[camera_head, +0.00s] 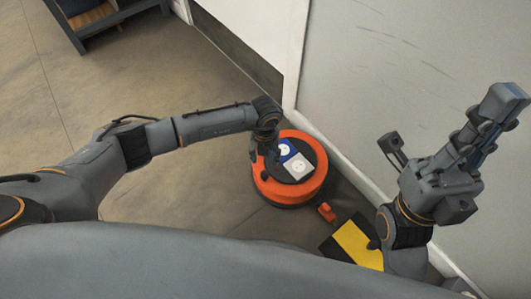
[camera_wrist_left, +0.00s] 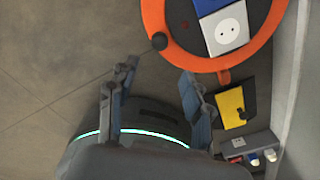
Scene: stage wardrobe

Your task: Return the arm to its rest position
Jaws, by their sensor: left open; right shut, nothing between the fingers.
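My left arm reaches in from the left in the head view. Its gripper (camera_head: 270,150) hangs beside the left edge of a round orange object with a dark top (camera_head: 314,184), partly hidden behind the wrist. In the left wrist view the left gripper's two fingers (camera_wrist_left: 158,78) stand apart with nothing between them. My right gripper (camera_head: 512,95) is raised at the right of the head view, its fingers together and pointing up, empty, in front of the pale wall.
A white socket plate (camera_head: 297,168) and a blue piece (camera_head: 287,149) lie on the round object. A small orange piece (camera_head: 327,212) and a yellow-and-black panel (camera_head: 355,243) are on the floor. A pale wall (camera_head: 420,60) bounds the right. Open floor (camera_head: 130,80) lies left.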

